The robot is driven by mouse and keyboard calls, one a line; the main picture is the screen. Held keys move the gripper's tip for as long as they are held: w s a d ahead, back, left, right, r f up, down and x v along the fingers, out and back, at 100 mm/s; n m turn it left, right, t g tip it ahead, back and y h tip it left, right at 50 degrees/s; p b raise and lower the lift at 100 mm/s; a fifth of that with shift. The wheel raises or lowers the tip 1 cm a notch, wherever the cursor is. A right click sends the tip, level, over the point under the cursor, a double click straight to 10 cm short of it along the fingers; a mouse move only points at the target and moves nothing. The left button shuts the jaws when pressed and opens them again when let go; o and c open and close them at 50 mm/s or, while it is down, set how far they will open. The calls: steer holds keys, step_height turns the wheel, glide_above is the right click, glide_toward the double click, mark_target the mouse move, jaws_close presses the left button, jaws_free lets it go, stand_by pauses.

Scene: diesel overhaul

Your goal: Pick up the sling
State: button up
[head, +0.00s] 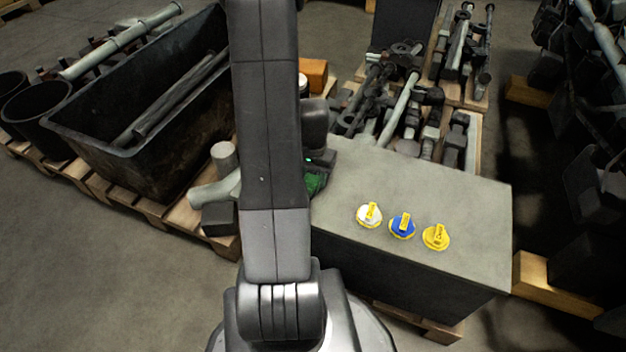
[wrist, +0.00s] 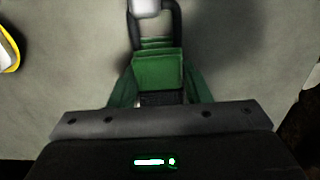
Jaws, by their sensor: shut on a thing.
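The green sling (wrist: 158,72) lies folded in layers in the middle of the wrist view, with a dark metal link (wrist: 172,25) at its top end. My gripper (wrist: 158,98) is shut on the sling's near end. In the head view a bit of the green sling (head: 318,182) shows just right of my arm, at the left end of a grey-topped block. There my gripper (head: 320,160) is mostly hidden behind my arm; a small green light shows on it. I cannot tell whether the sling touches the block's top.
A black bin (head: 120,150) stands left on pallets. Pallets of metal parts (head: 400,100) lie behind. Dark machinery (head: 585,170) stands right. Floor is clear at front left.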

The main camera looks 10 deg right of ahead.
mark_target(313, 176)
step_height(313, 176, up, 10)
steer(key=p, duration=0.3)
steer(key=shift+r+p, duration=1.05)
steer(key=shift+r, duration=0.05)
steer(key=shift+r, duration=0.1)
step_height(313, 176, up, 3)
steer(key=shift+f+p, duration=0.15)
steer(key=shift+p, duration=1.1)
